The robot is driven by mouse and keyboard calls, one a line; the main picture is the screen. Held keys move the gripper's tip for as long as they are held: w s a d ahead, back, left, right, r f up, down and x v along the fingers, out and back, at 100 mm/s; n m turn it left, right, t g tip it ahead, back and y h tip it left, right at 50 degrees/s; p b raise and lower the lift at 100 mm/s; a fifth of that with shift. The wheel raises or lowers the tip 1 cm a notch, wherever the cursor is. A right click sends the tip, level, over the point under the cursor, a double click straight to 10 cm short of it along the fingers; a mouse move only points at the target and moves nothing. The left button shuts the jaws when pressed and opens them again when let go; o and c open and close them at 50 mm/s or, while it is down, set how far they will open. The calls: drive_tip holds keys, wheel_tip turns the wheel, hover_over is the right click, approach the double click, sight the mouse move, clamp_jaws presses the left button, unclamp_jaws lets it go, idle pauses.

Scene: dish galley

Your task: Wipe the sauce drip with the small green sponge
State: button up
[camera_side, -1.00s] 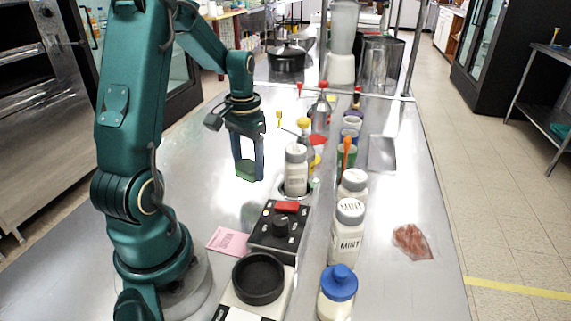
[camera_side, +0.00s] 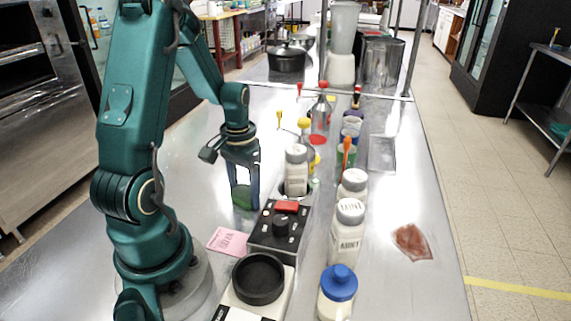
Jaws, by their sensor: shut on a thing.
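My gripper (camera_side: 244,190) is shut on the small green sponge (camera_side: 243,199), which shows between its dark finger tips. The sponge is low, close to or on the steel counter, left of the black control box; I cannot tell whether it touches the steel. No sauce drip can be made out under the sponge. A flat reddish-brown patch (camera_side: 413,242) lies on the right part of the counter, well away from my gripper.
Close right of my gripper are the black control box (camera_side: 278,228) and a white shaker (camera_side: 296,172). A pink note (camera_side: 228,241) lies in front. The counter behind left is clear.

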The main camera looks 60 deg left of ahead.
drive_tip(key=shift+w+a+r, duration=0.1)
drive_tip(key=shift+w+a, duration=1.1)
wheel_tip(320, 180, up, 8)
drive_tip(key=shift+s+d, duration=0.1)
drive_tip(key=w+a+n, duration=0.4)
drive_tip(key=w+a, duration=0.1)
drive_tip(key=a, duration=0.1)
drive_tip(key=f, duration=0.8)
drive_tip(key=shift+s+d, duration=0.1)
drive_tip(key=shift+d, duration=0.1)
drive_tip(key=shift+f, duration=0.1)
drive_tip(key=o, duration=1.4)
drive_tip(key=shift+f, duration=0.1)
drive_tip(key=shift+o, duration=0.2)
